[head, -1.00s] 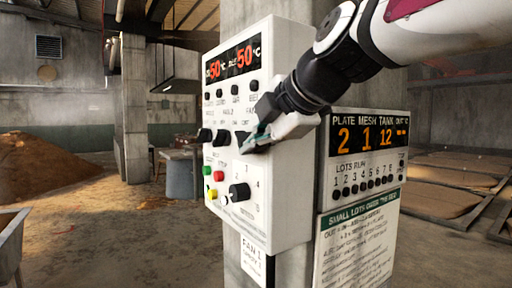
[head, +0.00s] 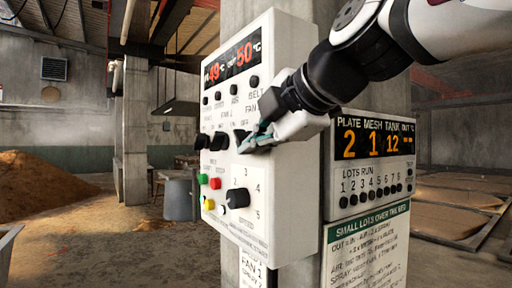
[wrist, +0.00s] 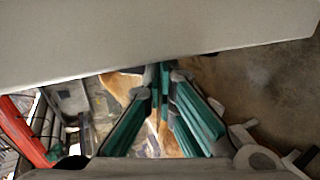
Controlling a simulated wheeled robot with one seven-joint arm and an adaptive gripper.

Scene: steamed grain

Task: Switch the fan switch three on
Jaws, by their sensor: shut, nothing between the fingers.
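A white control box (head: 279,185) is fixed to a concrete pillar in the head view. A row of black lever switches crosses its middle, with two at the left (head: 211,141) and a third dark lever (head: 241,136) at the right, by my fingertips and partly hidden. The small labels, ON and OFF marks are hard to read, so I cannot tell the third lever's position. My gripper (head: 248,145) is shut and empty, its teal fingers at the box face beside that lever; touch is unclear. In the wrist view, the closed fingers (wrist: 163,77) lie just below the pale box surface (wrist: 130,45).
A large black knob (head: 238,198), green, yellow and red buttons (head: 215,183), and small upper knobs (head: 254,82) surround the switches. A second display panel (head: 372,160) stands close at the right. Open floor (head: 130,245) lies left of the pillar.

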